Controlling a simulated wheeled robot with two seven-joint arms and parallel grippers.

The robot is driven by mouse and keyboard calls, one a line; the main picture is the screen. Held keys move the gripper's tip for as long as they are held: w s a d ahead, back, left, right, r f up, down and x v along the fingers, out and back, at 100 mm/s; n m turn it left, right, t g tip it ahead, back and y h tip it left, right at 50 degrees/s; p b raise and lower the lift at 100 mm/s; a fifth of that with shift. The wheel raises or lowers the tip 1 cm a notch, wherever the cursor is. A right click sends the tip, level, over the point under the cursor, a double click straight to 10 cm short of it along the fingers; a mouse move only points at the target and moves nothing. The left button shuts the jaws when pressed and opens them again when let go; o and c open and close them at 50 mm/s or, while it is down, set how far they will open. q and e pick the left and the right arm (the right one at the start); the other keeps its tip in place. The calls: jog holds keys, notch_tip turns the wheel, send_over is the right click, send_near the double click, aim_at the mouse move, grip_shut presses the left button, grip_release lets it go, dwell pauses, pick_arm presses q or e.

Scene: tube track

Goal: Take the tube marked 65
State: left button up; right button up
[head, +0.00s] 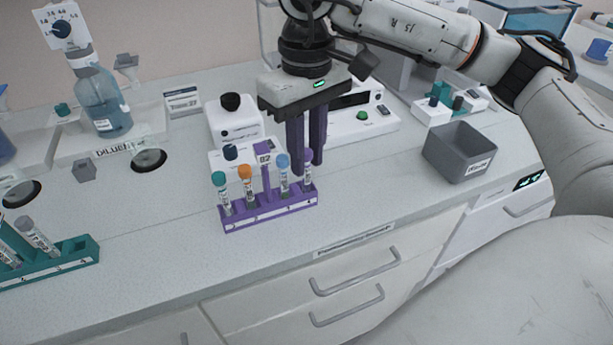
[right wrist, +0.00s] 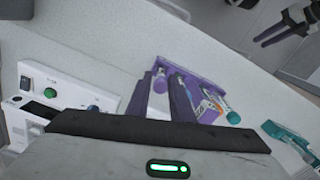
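A purple rack (head: 272,212) with a sign that looks like 82 holds tubes with teal (head: 224,192), orange (head: 248,186), blue (head: 284,172) and purple (head: 307,168) caps. The number 65 cannot be read on any label. My right gripper (head: 307,172) points down at the rack's right end. In the right wrist view its two fingers (right wrist: 163,78) are apart, with the purple cap (right wrist: 160,85) seen between them; contact is not visible. A dark gripper, apparently my left one (right wrist: 262,35), shows at the top right of that view with its fingers apart.
A teal rack (head: 80,262) with tubes stands at the left front. White devices (head: 235,125) stand behind the purple rack. A grey bin (head: 462,150) is to the right. A diluent bottle (head: 103,100) is at the back left. The counter before the purple rack is clear.

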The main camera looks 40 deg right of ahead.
jog(key=c, duration=0.5)
jog(key=shift+o, duration=0.2)
notch_tip(320, 180, up, 10)
jog(key=shift+r+p, duration=0.1)
jog(key=shift+p, duration=0.35)
